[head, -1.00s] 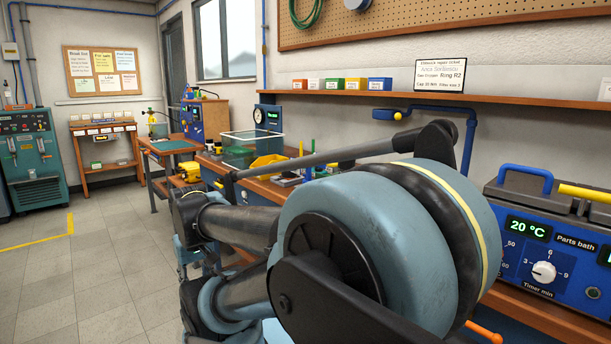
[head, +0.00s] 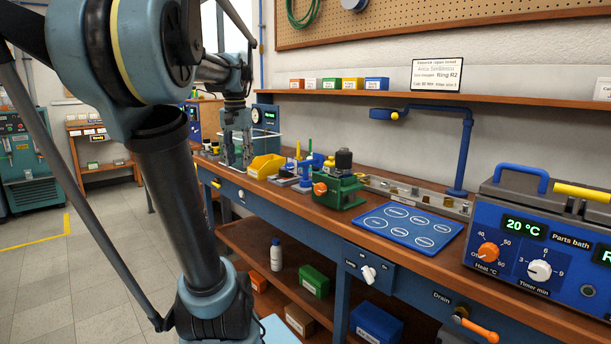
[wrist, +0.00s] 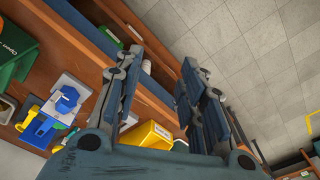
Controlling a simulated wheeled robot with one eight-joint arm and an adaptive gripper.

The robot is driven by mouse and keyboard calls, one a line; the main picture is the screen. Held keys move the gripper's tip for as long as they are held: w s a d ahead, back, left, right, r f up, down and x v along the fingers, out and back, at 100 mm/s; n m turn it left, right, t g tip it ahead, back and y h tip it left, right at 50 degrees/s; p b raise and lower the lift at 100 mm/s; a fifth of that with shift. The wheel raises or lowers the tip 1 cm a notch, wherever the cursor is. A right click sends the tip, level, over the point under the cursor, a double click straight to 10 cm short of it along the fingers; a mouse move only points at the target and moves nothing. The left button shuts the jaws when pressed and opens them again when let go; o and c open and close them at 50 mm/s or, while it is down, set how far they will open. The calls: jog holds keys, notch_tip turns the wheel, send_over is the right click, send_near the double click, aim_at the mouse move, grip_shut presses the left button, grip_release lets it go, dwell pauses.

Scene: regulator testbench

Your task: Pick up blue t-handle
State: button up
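A small blue piece (head: 306,173), which looks like the t-handle, stands on the bench between the yellow bin and the green regulator body (head: 345,196). In the wrist view a blue piece (wrist: 67,99) sits on a pale grey base, left of my fingers. Another blue part with a yellow post (wrist: 38,126) is beside it; I cannot tell for certain which is the t-handle. My gripper (head: 237,160) points down at the far left part of the bench, near the yellow bin. In the wrist view my gripper (wrist: 160,60) is open, with nothing between its fingers.
A yellow bin (head: 266,168) stands between my gripper and the blue pieces. A blue mat with marked circles (head: 408,225) and the parts bath (head: 545,240) are to the right. A blue lamp arm (head: 464,150) rises behind. Floor tiles show beside the bench.

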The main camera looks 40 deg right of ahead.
jog(key=s+d+r+m, duration=0.1)
jog(key=d+r+m, duration=0.4)
jog(key=d, duration=0.7)
jog(key=s+d+r+m, duration=0.15)
jog(key=d+r, duration=0.45)
jog(key=d, duration=0.7)
send_over(307, 164)
jog(key=shift+m+g+y, duration=0.3)
jog(key=shift+m+g, duration=0.05)
jog(key=shift+g, duration=0.05)
jog(key=f, duration=0.7)
jog(key=w+f, duration=0.1)
jog(key=f, duration=0.3)
jog(key=shift+d+f, duration=0.15)
jog(key=shift+f, duration=0.2)
jog(key=shift+d+f, duration=0.2)
jog(key=shift+f, duration=2.5)
grip_shut()
